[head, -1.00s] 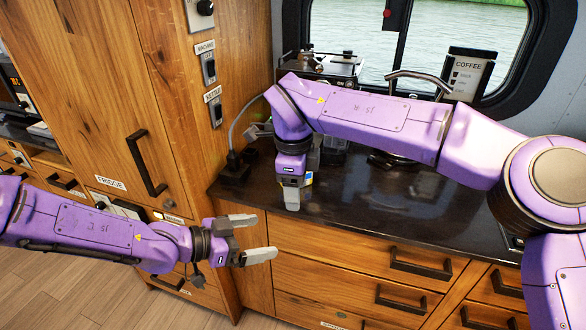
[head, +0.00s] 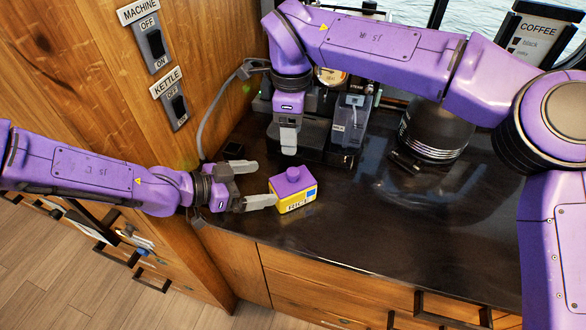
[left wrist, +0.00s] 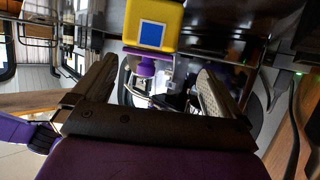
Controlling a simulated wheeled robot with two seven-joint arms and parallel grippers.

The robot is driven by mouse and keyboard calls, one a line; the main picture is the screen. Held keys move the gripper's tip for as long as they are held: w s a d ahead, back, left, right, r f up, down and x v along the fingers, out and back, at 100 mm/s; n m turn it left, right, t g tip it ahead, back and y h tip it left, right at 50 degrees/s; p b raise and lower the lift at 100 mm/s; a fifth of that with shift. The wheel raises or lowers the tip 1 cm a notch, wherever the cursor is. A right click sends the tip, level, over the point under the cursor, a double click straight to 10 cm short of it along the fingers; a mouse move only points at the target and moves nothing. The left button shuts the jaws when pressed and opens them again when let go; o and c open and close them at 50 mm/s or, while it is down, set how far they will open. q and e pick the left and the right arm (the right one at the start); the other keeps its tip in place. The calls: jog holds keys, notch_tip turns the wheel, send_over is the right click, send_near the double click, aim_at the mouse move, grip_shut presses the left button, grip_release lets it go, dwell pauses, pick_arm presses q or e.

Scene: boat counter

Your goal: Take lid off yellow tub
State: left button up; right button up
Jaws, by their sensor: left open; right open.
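The yellow tub (head: 297,203) stands on the dark counter near its front left edge. It has a purple lid with a knob (head: 293,175), a blue square and the word RICE. My left gripper (head: 264,183) is open and empty just left of the tub, its fingers pointing towards it. In the left wrist view the tub (left wrist: 170,14) appears upside down at the top, its purple knob (left wrist: 147,67) hanging between the open fingers' directions, beyond the tips. My right gripper (head: 288,138) is open, pointing down behind the tub; its far finger is mostly hidden.
A coffee machine (head: 350,122) stands behind my right gripper, with a dark round grinder or kettle (head: 432,130) to its right. A wooden cabinet wall with MACHINE and KETTLE switches (head: 178,107) bounds the left. The counter's right middle (head: 420,220) is clear.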

aim_at(285, 186)
pick_arm(q)
jog(key=d, duration=0.2)
jog(key=d+f, duration=0.1)
jog(key=d, duration=0.3)
jog(key=shift+d+f, duration=0.3)
jog(key=shift+f, duration=0.05)
jog(key=w, duration=0.1)
jog(key=w+d+f, duration=0.1)
jog(key=w+f, duration=0.1)
jog(key=shift+w+d, duration=0.1)
jog(key=shift+d, duration=0.3)
pick_arm(e)
jog(key=shift+s, duration=0.55)
pick_arm(q)
jog(key=shift+s+r, duration=0.15)
jog(key=shift+s, duration=0.15)
jog(key=shift+s+r, duration=0.1)
jog(key=shift+s, duration=0.1)
jog(key=shift+c, duration=0.9)
jog(key=c, duration=0.6)
jog(key=shift+w, duration=0.1)
jog(key=c, duration=0.7)
jog(key=shift+f, duration=0.25)
pick_arm(e)
jog(key=f, duration=0.5)
jog(key=s+f, duration=0.1)
jog(key=f, duration=0.2)
jog(key=shift+d+f, duration=0.2)
jog(key=shift+d, duration=0.1)
